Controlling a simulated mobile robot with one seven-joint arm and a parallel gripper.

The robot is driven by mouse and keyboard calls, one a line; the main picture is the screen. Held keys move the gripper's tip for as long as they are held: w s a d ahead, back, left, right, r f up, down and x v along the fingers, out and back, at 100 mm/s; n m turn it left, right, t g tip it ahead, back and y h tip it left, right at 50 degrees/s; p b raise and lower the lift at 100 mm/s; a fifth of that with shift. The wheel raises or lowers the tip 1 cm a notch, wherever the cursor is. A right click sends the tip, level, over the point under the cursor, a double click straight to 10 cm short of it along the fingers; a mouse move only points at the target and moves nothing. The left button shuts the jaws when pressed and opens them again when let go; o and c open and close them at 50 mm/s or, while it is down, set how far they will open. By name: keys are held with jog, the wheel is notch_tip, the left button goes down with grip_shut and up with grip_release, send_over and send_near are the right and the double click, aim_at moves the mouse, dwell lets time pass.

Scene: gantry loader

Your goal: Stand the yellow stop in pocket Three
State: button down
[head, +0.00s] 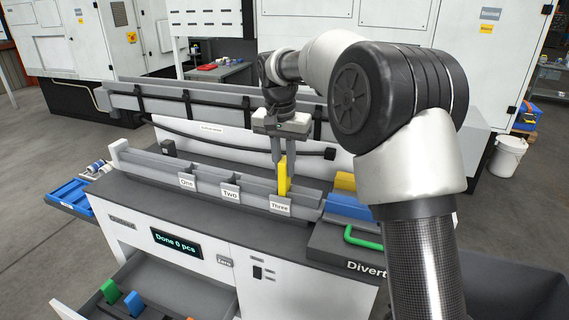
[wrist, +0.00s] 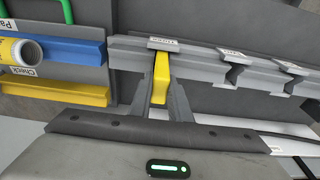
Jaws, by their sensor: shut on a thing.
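The yellow stop (head: 283,176) is upright, held between the fingers of my gripper (head: 283,156). It is at the grey slotted rail (head: 240,184), just behind the label Three (head: 280,206). In the wrist view the yellow stop (wrist: 161,78) lies between the two grey fingers (wrist: 162,108), in line with pocket Three (wrist: 173,44). The rail hides its lower end in the head view, so I cannot tell how deep it sits. Pockets One (head: 187,182) and Two (head: 230,194) look empty.
A blue bar (head: 348,208) and a yellow bar (head: 345,181) lie right of the rail. A green handle (head: 362,239) stands in front of them. Below, an open drawer holds a green stop (head: 110,291) and a blue stop (head: 133,304). A back wall (head: 225,138) runs behind the rail.

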aim_at(285, 175)
jog(key=shift+f, duration=0.1)
dwell(0.4)
jog(key=shift+f+b, duration=0.65)
jog(key=shift+f, duration=0.35)
jog(key=shift+f, duration=0.15)
jog(key=shift+f, duration=0.4)
jog(key=c, duration=1.6)
grip_release()
jog(key=shift+o, duration=0.2)
